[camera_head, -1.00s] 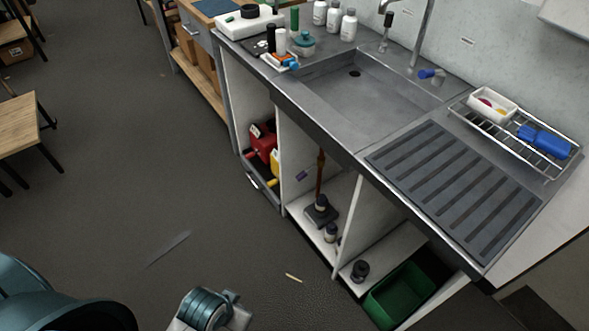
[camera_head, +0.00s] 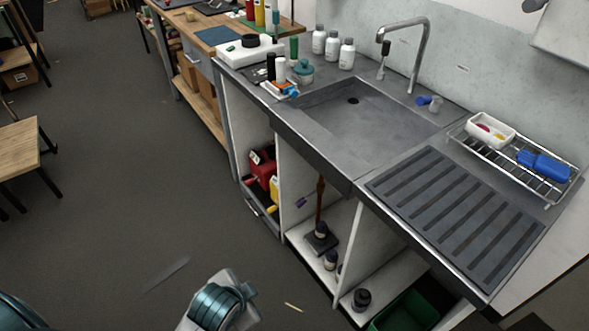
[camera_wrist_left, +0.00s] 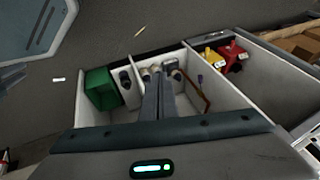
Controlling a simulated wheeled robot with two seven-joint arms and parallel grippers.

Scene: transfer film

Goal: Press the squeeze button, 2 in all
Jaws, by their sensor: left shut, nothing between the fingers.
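No part that I can surely call the squeeze button can be made out. A small blue-ended item (camera_head: 430,102) lies behind the sink (camera_head: 385,125), near the tap (camera_head: 420,60). White bottles (camera_head: 333,46) stand at the back of the counter. My left gripper (camera_wrist_left: 163,82) shows in the left wrist view, its fingers together and empty, with the open cabinet compartments beyond them. In the head view only part of an arm of mine shows at the bottom; no fingers are visible there. My right gripper is not in view.
The open cabinet under the sink holds a red can (camera_head: 263,168), dark-capped bottles (camera_head: 320,230) and a green crate (camera_head: 400,316). A wire rack (camera_head: 480,150) holds a white tray and a blue object.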

